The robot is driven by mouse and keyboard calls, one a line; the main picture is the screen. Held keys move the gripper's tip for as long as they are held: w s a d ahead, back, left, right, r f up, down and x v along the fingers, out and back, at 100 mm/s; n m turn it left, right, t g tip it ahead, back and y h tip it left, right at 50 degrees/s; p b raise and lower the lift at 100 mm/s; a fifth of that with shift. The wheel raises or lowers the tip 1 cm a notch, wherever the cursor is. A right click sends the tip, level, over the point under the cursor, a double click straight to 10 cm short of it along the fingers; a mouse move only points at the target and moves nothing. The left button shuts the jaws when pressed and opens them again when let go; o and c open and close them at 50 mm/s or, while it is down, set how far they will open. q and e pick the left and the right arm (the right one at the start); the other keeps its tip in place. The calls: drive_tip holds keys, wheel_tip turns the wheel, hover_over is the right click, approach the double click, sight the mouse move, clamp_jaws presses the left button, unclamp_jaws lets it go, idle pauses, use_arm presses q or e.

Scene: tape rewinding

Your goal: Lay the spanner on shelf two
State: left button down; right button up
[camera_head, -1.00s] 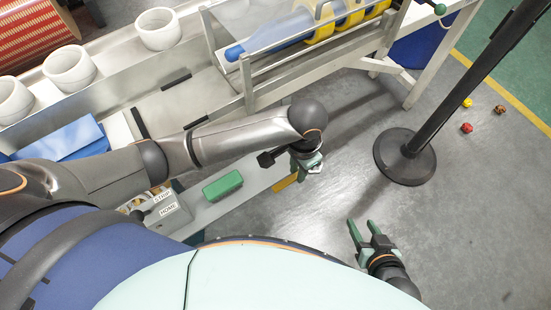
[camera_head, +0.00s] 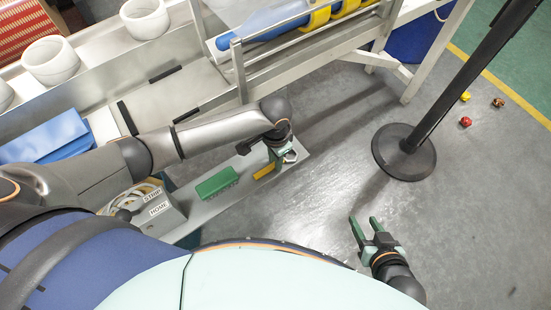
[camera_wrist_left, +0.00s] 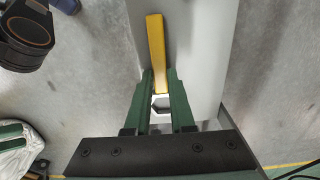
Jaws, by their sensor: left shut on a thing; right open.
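The spanner has a yellow handle (camera_head: 264,171) and a pale metal end with a hexagonal opening. My left gripper (camera_head: 281,157) is shut on the spanner near its metal end. In the left wrist view the yellow handle (camera_wrist_left: 155,50) points away between the green fingers and lies over a pale grey shelf surface (camera_wrist_left: 200,60). The spanner shows over the far end of the grey shelf (camera_head: 213,205); I cannot tell whether it touches it, and no shelf number is readable. My right gripper (camera_head: 364,229) is open and empty above the floor.
A green block (camera_head: 217,184) sits on the shelf beside the spanner. A grey box labelled STRIP and HOME (camera_head: 155,212) is nearer my body. A metal frame with a blue roll (camera_head: 262,38) stands behind. A black post (camera_head: 404,155) stands right on open floor.

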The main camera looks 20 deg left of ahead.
use_arm(q)
drive_tip(key=c, duration=1.2)
unclamp_jaws()
drive_tip(key=o, duration=0.4)
drive_tip(key=shift+o, duration=0.2)
drive_tip(key=shift+r, duration=0.4)
wheel_tip(320, 180, up, 11)
drive_tip(key=p, duration=0.3)
drive_tip(key=shift+r, duration=0.2)
